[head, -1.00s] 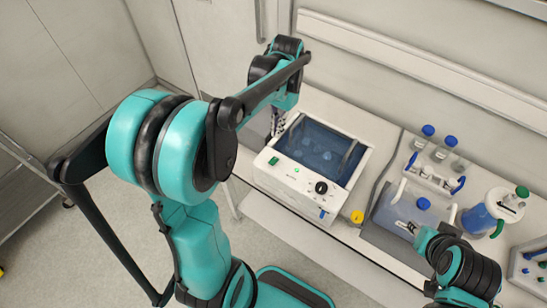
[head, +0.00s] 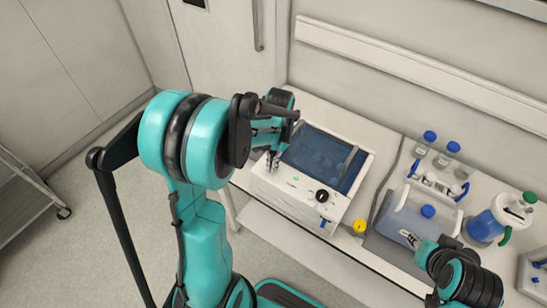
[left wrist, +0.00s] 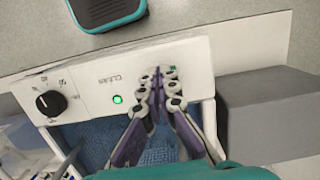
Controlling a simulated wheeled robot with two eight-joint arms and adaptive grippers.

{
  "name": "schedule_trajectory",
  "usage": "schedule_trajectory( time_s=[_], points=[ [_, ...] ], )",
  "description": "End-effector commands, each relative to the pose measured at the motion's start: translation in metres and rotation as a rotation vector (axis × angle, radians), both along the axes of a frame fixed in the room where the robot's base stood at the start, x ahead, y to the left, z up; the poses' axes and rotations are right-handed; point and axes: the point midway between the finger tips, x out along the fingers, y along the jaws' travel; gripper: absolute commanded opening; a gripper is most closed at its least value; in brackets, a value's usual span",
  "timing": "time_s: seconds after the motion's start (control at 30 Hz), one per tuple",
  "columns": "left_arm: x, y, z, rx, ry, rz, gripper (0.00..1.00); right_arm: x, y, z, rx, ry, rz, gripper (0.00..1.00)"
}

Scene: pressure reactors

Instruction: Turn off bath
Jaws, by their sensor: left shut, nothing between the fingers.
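The bath (head: 300,190) is a white box with a blue-looking basin (head: 322,158), on the bench. Its front panel has a black knob (head: 322,196) and a lit green lamp (head: 296,178); these also show in the left wrist view, as knob (left wrist: 48,103) and lamp (left wrist: 118,99). A green switch (left wrist: 172,70) is partly covered by the fingertips of my left gripper (left wrist: 157,76). My left gripper (head: 272,166) is shut and empty at the panel's left end; contact cannot be told. My right gripper (head: 408,238) is at the right, by a grey translucent container.
A yellow-capped item (head: 359,226) stands right of the bath. Further right are blue-capped bottles (head: 429,136), the grey translucent container (head: 405,218) and a white-blue jug (head: 485,225). A handle (head: 351,160) stands over the basin. Floor at the left is open.

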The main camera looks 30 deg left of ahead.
Motion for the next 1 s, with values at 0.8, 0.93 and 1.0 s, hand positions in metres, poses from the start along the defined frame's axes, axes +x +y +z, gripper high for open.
schedule_trajectory(
  time_s=[0.8, 0.93, 1.0],
  points=[
    [-0.004, 0.0, -0.013, -0.006, -0.074, 0.0, 0.0, 0.0, 0.0, -0.006, 0.0, 0.0, 0.0, 0.3],
    [-0.002, 0.0, -0.013, -0.006, -0.074, 0.0, 0.0, 0.0, 0.0, -0.005, 0.0, 0.0, 0.0, 0.3],
    [0.001, 0.0, -0.012, -0.006, -0.073, -0.001, 0.0, 0.0, 0.0, -0.005, 0.0, 0.0, 0.0, 0.3]
  ],
)
